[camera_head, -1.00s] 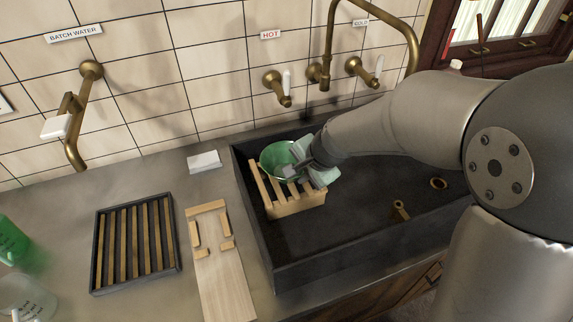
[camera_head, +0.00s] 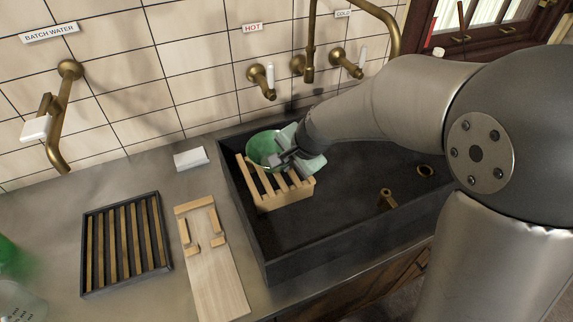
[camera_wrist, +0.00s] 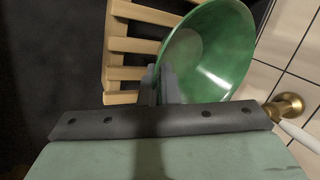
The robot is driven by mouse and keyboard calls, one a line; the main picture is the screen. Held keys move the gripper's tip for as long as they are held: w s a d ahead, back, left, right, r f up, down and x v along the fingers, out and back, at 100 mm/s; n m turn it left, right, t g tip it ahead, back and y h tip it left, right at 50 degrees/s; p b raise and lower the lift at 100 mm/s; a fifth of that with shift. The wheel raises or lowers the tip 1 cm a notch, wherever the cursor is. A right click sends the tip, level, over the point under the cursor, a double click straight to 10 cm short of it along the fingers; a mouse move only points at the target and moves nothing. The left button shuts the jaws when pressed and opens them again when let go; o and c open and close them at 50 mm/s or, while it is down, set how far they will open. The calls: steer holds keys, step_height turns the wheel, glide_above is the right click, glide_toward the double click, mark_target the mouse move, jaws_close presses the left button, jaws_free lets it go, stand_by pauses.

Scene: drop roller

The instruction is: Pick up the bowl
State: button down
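The green bowl (camera_head: 264,149) sits at the left end of the dark sink, above the slatted wooden rack (camera_head: 285,196). My gripper (camera_head: 280,160) is at the bowl's right side. In the wrist view the bowl (camera_wrist: 215,50) is tilted, with its inside showing. There my gripper's fingers (camera_wrist: 160,85) are close together, one on each side of the bowl's near rim, and look shut on it. Whether the bowl still touches the rack is hard to tell.
The dark sink (camera_head: 330,225) has walls around the bowl and rack. Brass taps (camera_head: 262,82) stand on the tiled wall behind. A slatted tray (camera_head: 127,243), a wooden board (camera_head: 215,275) and a white block (camera_head: 190,159) lie on the counter at left.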

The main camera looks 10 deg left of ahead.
steer(key=s+d+r+b, duration=0.2)
steer(key=s+d+r, duration=0.6)
steer(key=d+r, duration=0.3)
steer(key=shift+d+r+b, duration=0.25)
steer(key=shift+d+b, duration=0.05)
steer(key=shift+b, duration=0.05)
